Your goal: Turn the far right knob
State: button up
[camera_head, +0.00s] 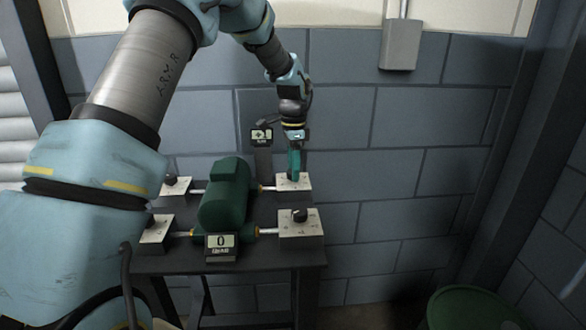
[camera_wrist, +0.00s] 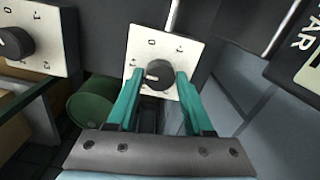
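The far right knob is a dark round knob on a pale, marked plate (camera_head: 305,184) at the back right of the table. In the wrist view the knob (camera_wrist: 159,76) sits between the two teal fingers, its pale pointer mark facing left. My gripper (camera_head: 294,174) reaches down over this plate and hides the knob in the head view. My gripper (camera_wrist: 158,74) looks open, with a fingertip on each side of the knob. I see narrow gaps, but cannot tell whether either finger touches it.
The near right knob (camera_head: 300,215) also shows in the wrist view (camera_wrist: 15,43). Two more knobs stand at left, around a green casing (camera_head: 226,197) with a display reading 0 (camera_head: 221,241). Another display (camera_head: 262,137) stands behind. A green barrel (camera_head: 475,308) is on the floor.

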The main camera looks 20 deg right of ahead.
jog(key=o, duration=0.4)
jog(key=shift+c, duration=0.2)
notch_tip(320, 180, up, 11)
jog(key=b, duration=0.2)
jog(key=shift+s+a+f, duration=0.1)
jog(key=shift+f, duration=0.05)
dwell(0.4)
